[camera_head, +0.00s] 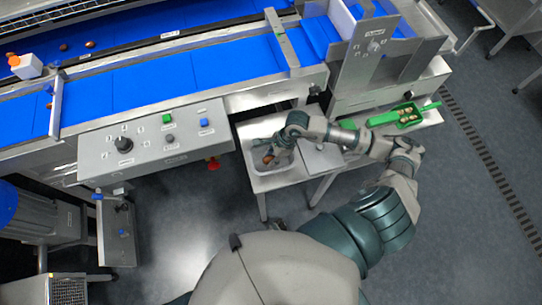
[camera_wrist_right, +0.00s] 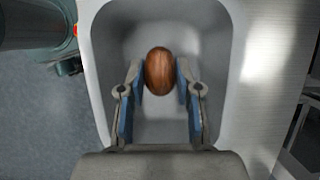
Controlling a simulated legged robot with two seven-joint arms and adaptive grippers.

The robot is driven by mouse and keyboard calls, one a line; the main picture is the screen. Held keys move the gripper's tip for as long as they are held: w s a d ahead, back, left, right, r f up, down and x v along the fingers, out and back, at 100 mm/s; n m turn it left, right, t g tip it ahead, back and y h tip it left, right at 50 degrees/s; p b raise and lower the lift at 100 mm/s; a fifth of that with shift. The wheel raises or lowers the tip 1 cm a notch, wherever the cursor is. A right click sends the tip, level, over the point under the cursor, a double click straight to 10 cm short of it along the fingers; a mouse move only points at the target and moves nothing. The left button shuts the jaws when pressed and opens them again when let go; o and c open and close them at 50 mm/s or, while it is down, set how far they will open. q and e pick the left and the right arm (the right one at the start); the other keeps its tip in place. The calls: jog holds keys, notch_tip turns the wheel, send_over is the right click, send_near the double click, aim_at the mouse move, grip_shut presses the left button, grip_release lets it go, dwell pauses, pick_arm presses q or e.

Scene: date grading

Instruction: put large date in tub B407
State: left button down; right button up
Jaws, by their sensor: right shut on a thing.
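A brown, glossy date (camera_wrist_right: 159,71) sits between the blue-padded fingers of my right gripper (camera_wrist_right: 160,82), which is shut on it. The gripper points down into a pale grey tub (camera_wrist_right: 225,125), seen from above in the wrist view. In the head view my right gripper (camera_head: 268,157) is over the tub (camera_head: 257,163) on a small steel table. No label on the tub is readable, and how far the date is above its floor is hard to tell. My left gripper is not in view.
A blue conveyor (camera_head: 150,90) and a control panel (camera_head: 155,140) with buttons stand behind and left. A few dates lie on the far belt.

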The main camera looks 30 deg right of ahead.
jog(key=shift+f+b, duration=0.6)
jog(key=shift+f, duration=0.2)
dwell(0.4)
jog(key=o, duration=0.8)
jog(key=v, duration=1.2)
